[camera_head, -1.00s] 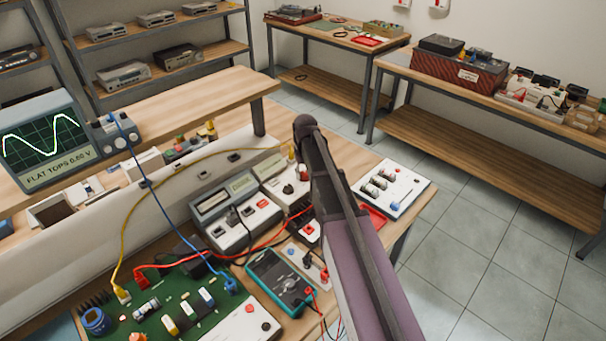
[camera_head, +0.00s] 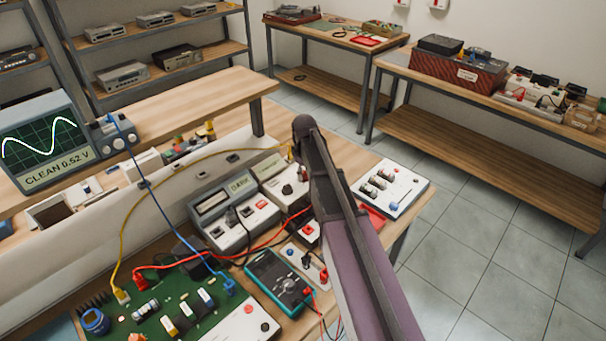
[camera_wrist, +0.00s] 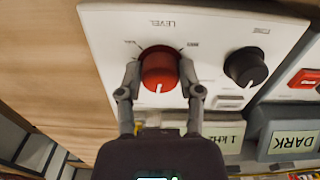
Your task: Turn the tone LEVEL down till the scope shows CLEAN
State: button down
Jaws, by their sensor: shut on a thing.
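The scope (camera_head: 42,140) stands at the left in the head view. Its screen shows a smooth rounded wave, and its label (camera_head: 58,171) reads CLEAN 0.52 V. In the wrist view, the red LEVEL knob (camera_wrist: 160,72) sits on the pale tone panel (camera_wrist: 110,35), its white mark pointing toward my gripper. My gripper (camera_wrist: 160,85) has one finger on each side of the red knob and is shut on it. In the head view my arm hides the knob and the fingers.
A black knob (camera_wrist: 246,67) sits right beside the red one. A panel marked DARK (camera_wrist: 290,140) adjoins it. Floor at the right is clear.

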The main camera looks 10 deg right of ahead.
jog(key=shift+w+a, duration=0.15)
jog(key=shift+c, duration=1.6)
grip_release()
jog(key=shift+o, duration=0.3)
jog(key=shift+r, duration=0.2)
